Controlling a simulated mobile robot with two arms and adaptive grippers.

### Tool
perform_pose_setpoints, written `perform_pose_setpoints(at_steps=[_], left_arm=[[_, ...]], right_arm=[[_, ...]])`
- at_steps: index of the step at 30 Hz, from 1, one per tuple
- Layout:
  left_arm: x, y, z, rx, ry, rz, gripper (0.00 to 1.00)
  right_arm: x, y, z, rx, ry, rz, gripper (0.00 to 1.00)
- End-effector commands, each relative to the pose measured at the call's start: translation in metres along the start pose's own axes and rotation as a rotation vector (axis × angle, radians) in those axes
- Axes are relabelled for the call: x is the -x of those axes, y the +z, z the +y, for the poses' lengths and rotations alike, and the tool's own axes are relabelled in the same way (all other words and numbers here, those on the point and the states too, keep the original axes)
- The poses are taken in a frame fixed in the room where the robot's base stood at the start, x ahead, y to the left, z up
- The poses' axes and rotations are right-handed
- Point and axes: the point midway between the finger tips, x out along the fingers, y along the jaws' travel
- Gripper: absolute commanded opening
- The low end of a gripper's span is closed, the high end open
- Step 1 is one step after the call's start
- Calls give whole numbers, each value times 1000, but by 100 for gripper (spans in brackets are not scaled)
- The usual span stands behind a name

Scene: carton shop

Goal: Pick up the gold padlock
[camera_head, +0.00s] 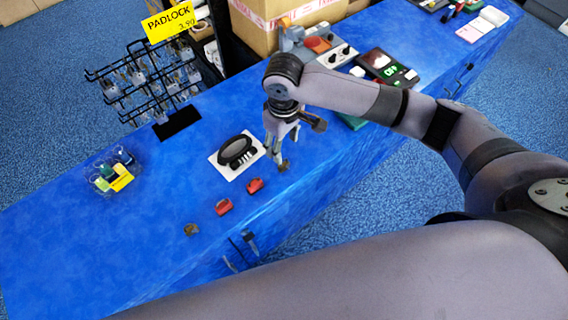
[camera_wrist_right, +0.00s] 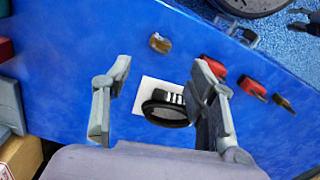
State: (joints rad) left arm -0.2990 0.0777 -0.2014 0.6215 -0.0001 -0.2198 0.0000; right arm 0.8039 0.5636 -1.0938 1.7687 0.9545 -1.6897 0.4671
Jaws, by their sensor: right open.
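In the right wrist view a small gold padlock-like piece (camera_wrist_right: 160,42) lies on the blue counter, beyond the fingertips. In the head view it is hard to make out beside the fingers. A similar, darker gold-brown piece (camera_wrist_right: 283,102) lies at the other end of the row; it also shows in the head view (camera_head: 191,229). Two red pieces, one (camera_head: 223,207) and another (camera_head: 254,186), lie between them. My right gripper (camera_head: 300,145) is open and empty above the counter, fingers pointing down; it also shows in the wrist view (camera_wrist_right: 165,68). My left gripper is out of view.
A white card with a black oval item (camera_head: 236,154) lies beside the gripper. A black wire rack (camera_head: 140,80) with a yellow padlock price sign (camera_head: 168,22) stands behind. A clear tray (camera_head: 112,174) is at left. Devices and a carton (camera_head: 285,18) stand at the back.

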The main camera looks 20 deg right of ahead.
Motion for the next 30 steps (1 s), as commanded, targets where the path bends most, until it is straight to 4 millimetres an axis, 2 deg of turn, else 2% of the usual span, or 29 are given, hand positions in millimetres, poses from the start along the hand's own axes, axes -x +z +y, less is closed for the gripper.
perform_pose_setpoints(at_steps=[3, 11, 21, 30], left_arm=[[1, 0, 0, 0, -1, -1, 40], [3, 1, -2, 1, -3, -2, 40], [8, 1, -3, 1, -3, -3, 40], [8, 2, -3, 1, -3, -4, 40]], right_arm=[[-21, 0, 0, 0, 0, -2, 52], [-40, 0, 0, 1, 0, 1, 52], [-85, 0, 0, 1, 1, 0, 52], [-88, -1, 0, 2, 0, 2, 50]])
